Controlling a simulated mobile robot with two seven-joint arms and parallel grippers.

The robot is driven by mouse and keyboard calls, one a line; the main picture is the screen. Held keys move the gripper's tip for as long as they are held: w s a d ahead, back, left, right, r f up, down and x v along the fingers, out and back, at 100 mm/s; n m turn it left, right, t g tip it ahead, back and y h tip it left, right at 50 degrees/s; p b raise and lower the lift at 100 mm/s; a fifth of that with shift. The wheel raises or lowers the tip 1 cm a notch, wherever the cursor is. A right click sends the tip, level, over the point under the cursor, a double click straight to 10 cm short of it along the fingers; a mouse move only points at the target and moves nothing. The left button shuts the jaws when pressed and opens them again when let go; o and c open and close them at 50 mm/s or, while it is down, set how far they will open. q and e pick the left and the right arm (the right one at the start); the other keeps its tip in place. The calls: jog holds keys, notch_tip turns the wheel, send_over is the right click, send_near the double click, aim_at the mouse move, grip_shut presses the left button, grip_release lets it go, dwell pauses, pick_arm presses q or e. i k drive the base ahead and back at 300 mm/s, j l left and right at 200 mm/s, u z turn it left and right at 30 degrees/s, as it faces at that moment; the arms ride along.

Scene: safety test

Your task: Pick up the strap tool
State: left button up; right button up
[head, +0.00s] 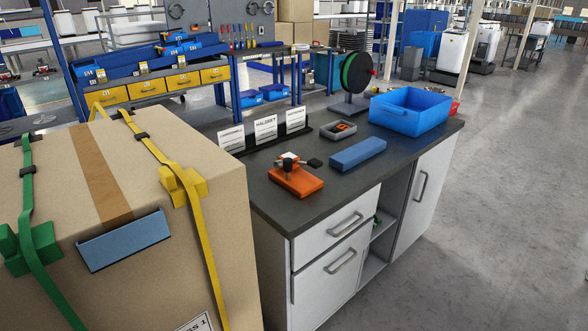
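What looks like the strap tool, an orange block with a black and white mechanism and a dark lever on top (297,181), lies on the dark worktop (345,191) near its left front edge. The lever points to the right. Neither of my grippers shows in the head view, so I cannot see their state. Nothing is seen touching the tool.
A large cardboard box (120,185) with green and yellow straps stands close at left. On the worktop are a blue block (358,154), a grey tray (338,130), a blue bin (411,111), a strap reel (355,80) and white cards (265,129). Open floor (500,200) lies right.

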aim_at(300, 182)
jog(key=i+l+u, duration=0.15)
jog(key=l, duration=0.2)
jog(key=i+l+u, duration=0.1)
jog(key=i+l, duration=0.15)
jog(key=l, duration=0.15)
jog(key=i+l+u, duration=0.15)
jog(key=l, duration=0.3)
jog(key=i+l+u, duration=0.1)
jog(key=l, duration=0.3)
jog(key=i+l+u, duration=0.15)
jog(key=l, duration=0.3)
jog(key=i+l+u, duration=0.1)
jog(key=l, duration=0.35)
jog(key=i+l+u, duration=0.15)
jog(key=l, duration=0.35)
